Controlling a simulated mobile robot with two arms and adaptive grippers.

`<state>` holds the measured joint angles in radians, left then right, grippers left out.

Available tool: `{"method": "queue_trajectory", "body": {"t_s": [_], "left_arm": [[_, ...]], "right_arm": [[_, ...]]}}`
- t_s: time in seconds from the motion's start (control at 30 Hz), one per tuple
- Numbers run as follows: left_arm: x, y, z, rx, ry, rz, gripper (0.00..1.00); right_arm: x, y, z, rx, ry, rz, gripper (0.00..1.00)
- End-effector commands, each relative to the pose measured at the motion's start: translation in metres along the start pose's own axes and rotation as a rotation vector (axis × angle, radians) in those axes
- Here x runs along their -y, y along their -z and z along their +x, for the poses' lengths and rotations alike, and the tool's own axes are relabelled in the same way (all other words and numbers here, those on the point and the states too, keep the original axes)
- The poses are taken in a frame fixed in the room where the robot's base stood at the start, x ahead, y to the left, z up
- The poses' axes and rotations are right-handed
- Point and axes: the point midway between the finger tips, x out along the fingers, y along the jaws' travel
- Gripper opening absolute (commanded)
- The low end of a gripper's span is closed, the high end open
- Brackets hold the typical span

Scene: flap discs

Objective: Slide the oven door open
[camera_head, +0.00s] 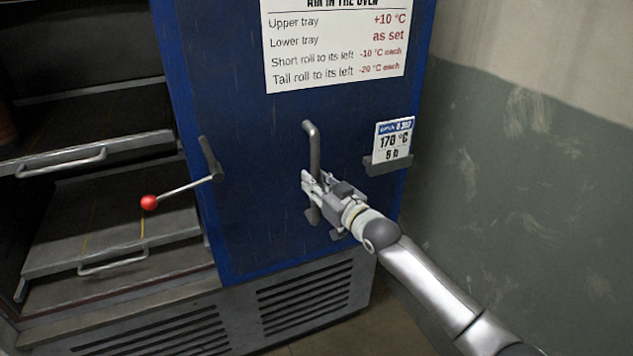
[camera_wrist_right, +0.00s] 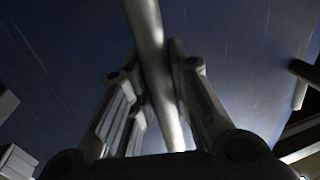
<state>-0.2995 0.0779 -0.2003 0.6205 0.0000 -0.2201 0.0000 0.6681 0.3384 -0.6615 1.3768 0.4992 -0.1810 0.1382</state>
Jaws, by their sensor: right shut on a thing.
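The blue oven door (camera_head: 255,150) stands at the right of the oven, and the oven's inside shows open to its left. A grey vertical bar handle (camera_head: 313,145) is on the door. My right gripper (camera_head: 314,190) is shut on the lower part of this handle. In the right wrist view the handle (camera_wrist_right: 150,50) runs between the two fingers of the gripper (camera_wrist_right: 160,105). A lever with a red ball (camera_head: 149,202) sticks out at the door's left edge. My left gripper is not in view.
Two trays with bar handles, an upper (camera_head: 85,135) and a lower (camera_head: 110,240), sit in the oven opening. A card (camera_head: 393,140) reading 170 °C stands in a holder right of the handle. A grey-green wall (camera_head: 520,190) is close on the right.

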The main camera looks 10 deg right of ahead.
Motion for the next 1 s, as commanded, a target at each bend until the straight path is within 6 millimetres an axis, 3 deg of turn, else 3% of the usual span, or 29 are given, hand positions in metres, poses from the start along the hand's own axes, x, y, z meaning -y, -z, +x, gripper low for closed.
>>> {"method": "queue_trajectory", "body": {"t_s": [0.27, 0.3, 0.47, 0.8, 1.0], "left_arm": [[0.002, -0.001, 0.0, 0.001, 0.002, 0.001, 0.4], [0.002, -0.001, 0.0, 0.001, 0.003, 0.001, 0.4], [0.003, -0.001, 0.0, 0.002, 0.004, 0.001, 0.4], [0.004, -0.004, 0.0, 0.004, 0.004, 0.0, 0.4], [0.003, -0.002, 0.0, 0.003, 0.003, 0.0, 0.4]], "right_arm": [[-0.005, 0.001, -0.001, 0.001, -0.008, -0.003, 0.0], [-0.005, 0.001, -0.001, 0.001, -0.008, -0.003, 0.22], [-0.005, 0.001, -0.001, 0.001, -0.007, -0.003, 0.41], [-0.003, 0.0, -0.002, 0.002, -0.004, -0.001, 0.41], [-0.003, -0.001, -0.018, 0.002, -0.004, 0.0, 0.41]]}}
